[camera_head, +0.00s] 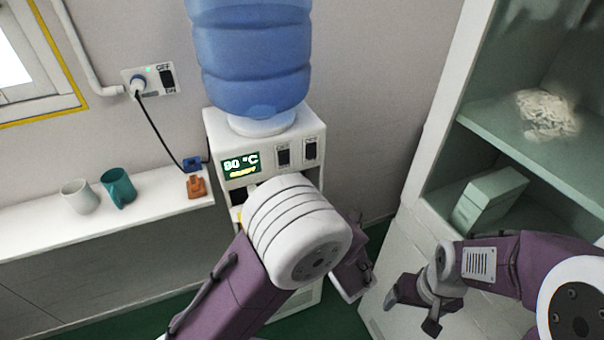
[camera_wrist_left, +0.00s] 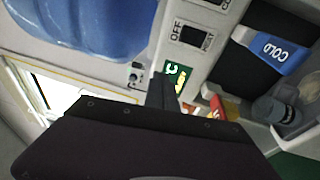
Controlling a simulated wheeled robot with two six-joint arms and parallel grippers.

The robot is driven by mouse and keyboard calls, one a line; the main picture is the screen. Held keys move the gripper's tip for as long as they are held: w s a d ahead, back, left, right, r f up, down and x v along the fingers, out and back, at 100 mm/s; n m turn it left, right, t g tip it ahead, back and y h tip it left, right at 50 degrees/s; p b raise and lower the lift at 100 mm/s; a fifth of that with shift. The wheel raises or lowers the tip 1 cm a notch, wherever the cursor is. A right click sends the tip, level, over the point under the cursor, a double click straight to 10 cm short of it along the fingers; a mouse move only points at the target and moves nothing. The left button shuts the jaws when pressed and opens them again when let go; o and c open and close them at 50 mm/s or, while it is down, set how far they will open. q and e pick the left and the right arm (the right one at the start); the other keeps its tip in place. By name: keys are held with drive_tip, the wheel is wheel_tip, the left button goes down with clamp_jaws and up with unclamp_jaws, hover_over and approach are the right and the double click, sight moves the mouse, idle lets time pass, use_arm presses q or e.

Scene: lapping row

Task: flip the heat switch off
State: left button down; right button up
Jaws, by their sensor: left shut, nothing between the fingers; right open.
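A white water dispenser (camera_head: 222,130) carries a blue bottle and a green display (camera_head: 240,164) reading 80 °C READY. Two dark rocker switches sit right of the display: one nearer it (camera_head: 283,156) and one farther right (camera_head: 310,150). My right gripper (camera_head: 412,312) is open and empty, low at right.
A wall outlet (camera_head: 150,80) has a plug and an OFF/ON switch. A white shelf (camera_head: 30,235) holds a white cup (camera_head: 79,196) and a teal cup (camera_head: 118,188). A blue COLD lever (camera_wrist_left: 275,47) and a red lever (camera_wrist_left: 217,109) are on the dispenser. A cabinet (camera_head: 440,190) stands at right.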

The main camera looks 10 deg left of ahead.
sight(284, 156)
use_arm(q)
drive_tip(key=s+d+f+m+t+h+b, duration=0.1)
drive_tip(key=d+f+m+t+h, duration=0.1)
drive_tip(key=d+f, duration=0.2)
drive_tip(key=shift+s+d+m+h, duration=0.15)
drive_tip(key=shift+d+m+h, duration=0.15)
drive_tip(key=shift+d, duration=0.9)
use_arm(e)
wheel_tip(284, 156, down, 2)
drive_tip(key=shift+f, duration=0.15)
use_arm(q)
drive_tip(key=shift+f, duration=0.1)
drive_tip(key=b+x, duration=0.2)
drive_tip(key=x, duration=1.2)
use_arm(e)
drive_tip(key=shift+f, duration=0.9)
